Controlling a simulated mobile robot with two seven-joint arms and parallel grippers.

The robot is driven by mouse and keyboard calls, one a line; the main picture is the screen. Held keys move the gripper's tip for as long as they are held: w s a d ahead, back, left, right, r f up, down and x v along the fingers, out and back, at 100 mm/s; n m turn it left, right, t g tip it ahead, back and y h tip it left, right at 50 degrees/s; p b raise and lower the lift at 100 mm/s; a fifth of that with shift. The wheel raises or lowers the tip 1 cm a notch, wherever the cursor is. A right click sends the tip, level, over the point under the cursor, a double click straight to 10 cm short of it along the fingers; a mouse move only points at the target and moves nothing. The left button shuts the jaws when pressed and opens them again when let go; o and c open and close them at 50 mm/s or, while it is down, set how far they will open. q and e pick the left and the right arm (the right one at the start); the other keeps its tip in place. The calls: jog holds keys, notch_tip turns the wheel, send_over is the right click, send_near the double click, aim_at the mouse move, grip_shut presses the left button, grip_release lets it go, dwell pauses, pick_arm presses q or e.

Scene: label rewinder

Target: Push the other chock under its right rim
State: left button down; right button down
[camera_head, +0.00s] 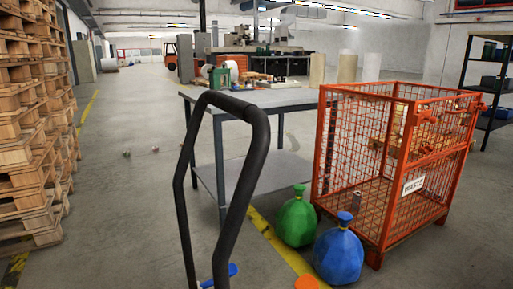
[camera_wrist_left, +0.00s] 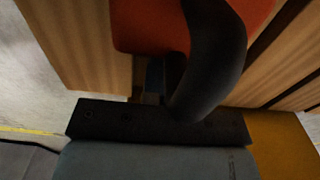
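I cannot make out a chock for certain in either view. A small orange piece (camera_head: 306,283) shows at the bottom edge of the head view, mostly cut off. A small blue piece (camera_head: 232,269) lies beside the foot of a black tubular handle. In the left wrist view, a dark bar with screws (camera_wrist_left: 105,116) and a grey body, seemingly my left gripper, fill the bottom. A thick black tube (camera_wrist_left: 215,70) crosses in front of the bar, with an orange-red shape (camera_wrist_left: 150,25) behind it. The fingertips are hidden. My right gripper is in neither view. No rim is identifiable close by.
The black handle (camera_head: 260,135) stands upright close in front. A grey table (camera_head: 265,100) is behind it. An orange mesh cage (camera_head: 385,85), a green bag (camera_head: 296,220) and a blue bag (camera_head: 338,257) stand right. Pallets (camera_head: 25,130) are stacked left. Floor between pallets and table is mostly clear.

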pick_arm(q)
jog(key=shift+s+a+p, duration=0.35)
jog(key=shift+s+a, duration=0.1)
jog(key=shift+a, duration=0.35)
jog(key=shift+s+a, duration=0.2)
jog(key=shift+a, duration=0.1)
jog(key=shift+s+a+p, duration=0.3)
jog(key=shift+a, duration=0.25)
